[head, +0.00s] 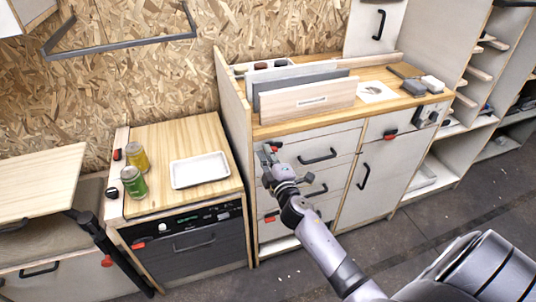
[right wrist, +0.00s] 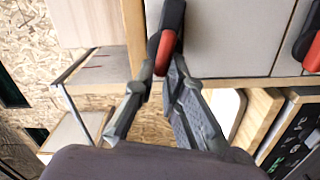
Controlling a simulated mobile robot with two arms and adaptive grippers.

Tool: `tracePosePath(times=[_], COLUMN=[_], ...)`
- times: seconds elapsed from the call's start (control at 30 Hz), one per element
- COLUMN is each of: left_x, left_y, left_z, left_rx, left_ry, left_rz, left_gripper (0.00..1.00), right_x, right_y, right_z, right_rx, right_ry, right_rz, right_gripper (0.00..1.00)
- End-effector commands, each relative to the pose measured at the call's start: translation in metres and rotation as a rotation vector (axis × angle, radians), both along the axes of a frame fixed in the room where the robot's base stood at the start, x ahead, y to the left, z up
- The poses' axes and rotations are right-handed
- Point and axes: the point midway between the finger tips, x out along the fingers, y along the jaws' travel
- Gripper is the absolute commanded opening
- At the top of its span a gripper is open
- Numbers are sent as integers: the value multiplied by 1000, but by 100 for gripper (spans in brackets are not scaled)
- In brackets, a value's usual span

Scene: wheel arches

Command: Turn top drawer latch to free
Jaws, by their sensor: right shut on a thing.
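The top drawer (head: 335,146) is closed, with a black bar handle at its middle. Its latch, black with a red end, sits at the drawer's left edge; the red part (head: 275,144) shows just above my gripper. My right gripper (head: 266,156) is in front of the drawer's left end. In the right wrist view the fingers (right wrist: 160,76) are shut on the red end of the latch (right wrist: 168,40), one finger on each side. The gripper and arm partly hide the drawer fronts below. My left gripper is not in view.
A second black and red latch (right wrist: 309,48) shows at the right wrist view's edge. To the left, a lower counter holds two cans (head: 134,181) and a white tray (head: 199,170). Upright panels (head: 310,101) stand on the cabinet top. Dark floor lies in front.

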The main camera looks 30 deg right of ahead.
Motion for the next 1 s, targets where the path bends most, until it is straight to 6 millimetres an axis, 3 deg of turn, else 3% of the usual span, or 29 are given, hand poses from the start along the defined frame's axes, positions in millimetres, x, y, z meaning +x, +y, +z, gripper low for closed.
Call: tracePosePath(times=[0.4, 1.0], left_x=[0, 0], left_y=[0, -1], left_z=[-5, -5], left_rx=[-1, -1], left_ry=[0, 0], left_rz=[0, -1], left_gripper=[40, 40], right_x=[0, 0], right_y=[1, 1], right_z=[-5, -7], right_rx=[-234, -288], right_ry=[57, 71], right_rz=[1, 1], right_gripper=[0, 0])
